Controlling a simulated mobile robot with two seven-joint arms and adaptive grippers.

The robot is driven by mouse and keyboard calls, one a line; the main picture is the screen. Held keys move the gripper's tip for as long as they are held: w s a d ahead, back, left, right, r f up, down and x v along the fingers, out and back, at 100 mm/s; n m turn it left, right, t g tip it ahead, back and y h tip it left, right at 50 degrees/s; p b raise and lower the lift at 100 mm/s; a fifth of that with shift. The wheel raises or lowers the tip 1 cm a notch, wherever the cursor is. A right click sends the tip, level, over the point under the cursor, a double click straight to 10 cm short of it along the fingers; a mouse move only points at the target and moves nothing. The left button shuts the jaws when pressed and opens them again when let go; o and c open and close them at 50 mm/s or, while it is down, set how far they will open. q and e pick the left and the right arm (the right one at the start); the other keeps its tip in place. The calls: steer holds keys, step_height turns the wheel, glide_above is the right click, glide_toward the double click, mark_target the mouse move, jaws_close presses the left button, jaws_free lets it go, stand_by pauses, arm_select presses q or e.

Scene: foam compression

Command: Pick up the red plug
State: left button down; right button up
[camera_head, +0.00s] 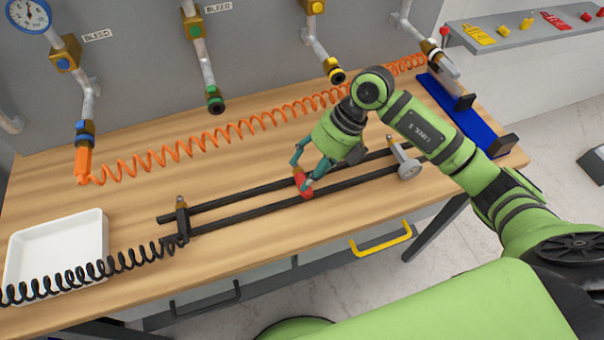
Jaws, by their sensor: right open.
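The red plug (304,186) is a small red piece at the black rails in the middle of the bench. My right gripper (304,175) reaches down over it from the right, with its teal fingers spread on either side of the plug. The jaws are open. The fingers partly cover the plug, and I cannot tell whether they touch it. My left gripper is not in view.
A white tray (60,255) and a black coiled hose (100,268) lie at left. An orange coiled hose (215,137) stretches behind. Pipes hang at the back.

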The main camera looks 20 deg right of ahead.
steer(key=shift+x, duration=1)
jaws_close()
